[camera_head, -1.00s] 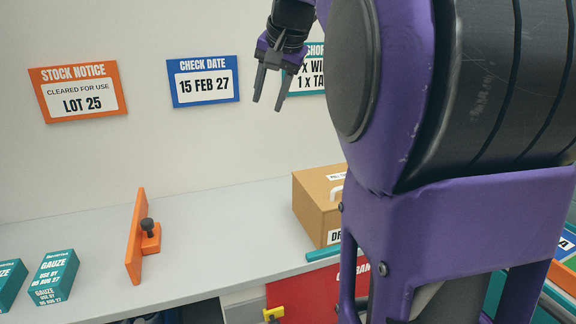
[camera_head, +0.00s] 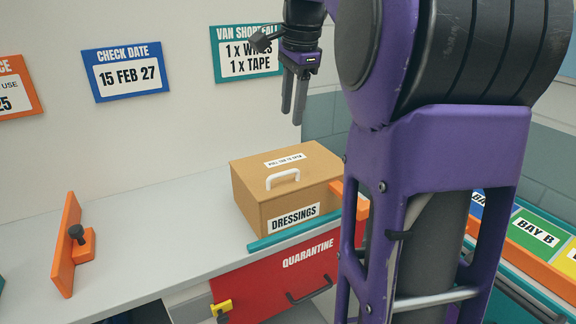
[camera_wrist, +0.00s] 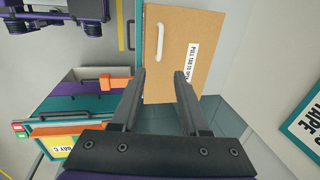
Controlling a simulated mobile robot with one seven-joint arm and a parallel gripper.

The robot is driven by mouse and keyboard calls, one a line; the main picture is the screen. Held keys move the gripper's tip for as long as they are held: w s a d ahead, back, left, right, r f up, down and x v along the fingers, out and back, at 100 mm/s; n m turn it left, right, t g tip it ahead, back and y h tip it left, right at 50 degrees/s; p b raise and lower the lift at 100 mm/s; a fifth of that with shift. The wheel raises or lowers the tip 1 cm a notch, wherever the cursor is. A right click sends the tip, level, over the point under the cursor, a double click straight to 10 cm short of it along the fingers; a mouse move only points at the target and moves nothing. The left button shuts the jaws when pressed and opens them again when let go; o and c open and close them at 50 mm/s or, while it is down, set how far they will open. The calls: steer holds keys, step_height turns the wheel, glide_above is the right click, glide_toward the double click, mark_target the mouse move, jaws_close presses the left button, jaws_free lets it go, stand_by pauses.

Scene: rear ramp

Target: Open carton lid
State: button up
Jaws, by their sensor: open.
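The brown carton (camera_head: 262,210) stands on the grey counter with its lid (camera_head: 310,160) closed. A white handle (camera_head: 283,178) stands up near the lid's front edge, and the front carries a DRESSINGS label. My gripper (camera_head: 293,112) hangs in the air above the carton, pointing down, with its fingers apart and nothing between them. In the wrist view the carton lid (camera_wrist: 180,75) lies beyond the fingertips of my gripper (camera_wrist: 163,76), with the white handle (camera_wrist: 160,42) further up. The carton's right side is partly hidden by my arm in the head view.
An orange stop (camera_head: 350,198) and a teal strip (camera_head: 295,232) lie along the counter's front by the carton. A red QUARANTINE drawer (camera_head: 265,285) is below. An orange upright plate (camera_head: 66,245) stands left, with bare counter (camera_head: 150,225) between.

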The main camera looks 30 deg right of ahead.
mark_target(285, 174)
steer(key=w+f+b, duration=0.1)
steer(key=f, duration=0.4)
steer(key=w+f, duration=0.1)
steer(key=f, duration=0.4)
steer(key=w+f+b, duration=0.1)
steer(key=f, duration=0.4)
steer(key=shift+f+b, duration=0.1)
steer(key=shift+b, duration=0.2)
jaws_close()
stand_by(0.6)
